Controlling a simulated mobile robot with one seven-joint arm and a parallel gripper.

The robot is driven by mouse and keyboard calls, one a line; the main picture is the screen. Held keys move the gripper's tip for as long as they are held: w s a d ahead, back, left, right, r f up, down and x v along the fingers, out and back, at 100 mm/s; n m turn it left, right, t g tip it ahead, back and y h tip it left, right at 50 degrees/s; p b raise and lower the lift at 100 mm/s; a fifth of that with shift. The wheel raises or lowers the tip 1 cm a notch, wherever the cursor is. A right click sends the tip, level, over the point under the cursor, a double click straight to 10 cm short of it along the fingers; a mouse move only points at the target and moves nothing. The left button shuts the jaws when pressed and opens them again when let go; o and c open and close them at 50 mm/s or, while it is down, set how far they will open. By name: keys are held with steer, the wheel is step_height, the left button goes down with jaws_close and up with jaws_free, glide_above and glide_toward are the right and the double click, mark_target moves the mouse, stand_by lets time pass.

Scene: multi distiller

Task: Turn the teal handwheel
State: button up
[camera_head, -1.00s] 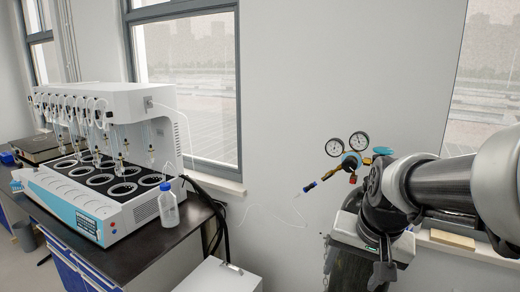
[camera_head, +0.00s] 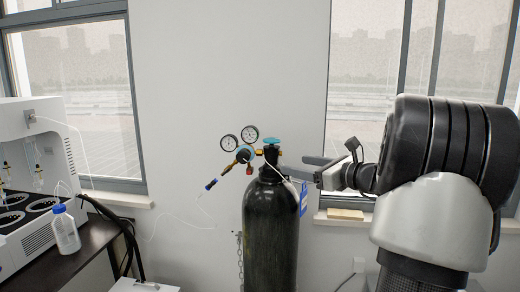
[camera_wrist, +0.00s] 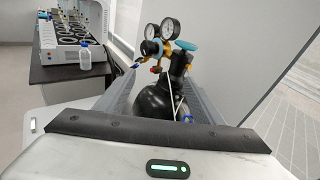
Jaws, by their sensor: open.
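The teal handwheel (camera_head: 272,140) sits on top of the valve of a black gas cylinder (camera_head: 270,225) in the head view. In the wrist view the handwheel (camera_wrist: 186,45) is right of two round gauges. My gripper (camera_head: 296,166) is open, just right of the cylinder's neck and a little lower than the handwheel. In the wrist view its grey fingers lie on either side of the cylinder's shoulder, with the handwheel beyond them. I see no contact with the handwheel.
A regulator with two gauges (camera_head: 249,133) and a thin hose stands left of the handwheel. A blue tag (camera_head: 303,198) hangs at the cylinder's right. A distiller (camera_head: 28,180) and a bottle (camera_head: 64,229) stand on the dark bench at left. The wall is behind.

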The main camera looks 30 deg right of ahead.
steer(key=d+r+m+t+h, duration=0.1)
steer(key=d+r+m+t, duration=0.1)
steer(key=d, duration=0.2)
steer(key=p, duration=0.3)
glide_toward(277, 141)
steer(key=w, duration=0.3)
steer(key=w+a, duration=0.1)
steer(key=w, duration=0.5)
steer(key=shift+w+a+f, duration=0.25)
steer(key=shift+w+f, duration=0.05)
steer(key=shift+w, duration=0.1)
steer(key=shift+b, duration=0.4)
steer(key=c, duration=0.9)
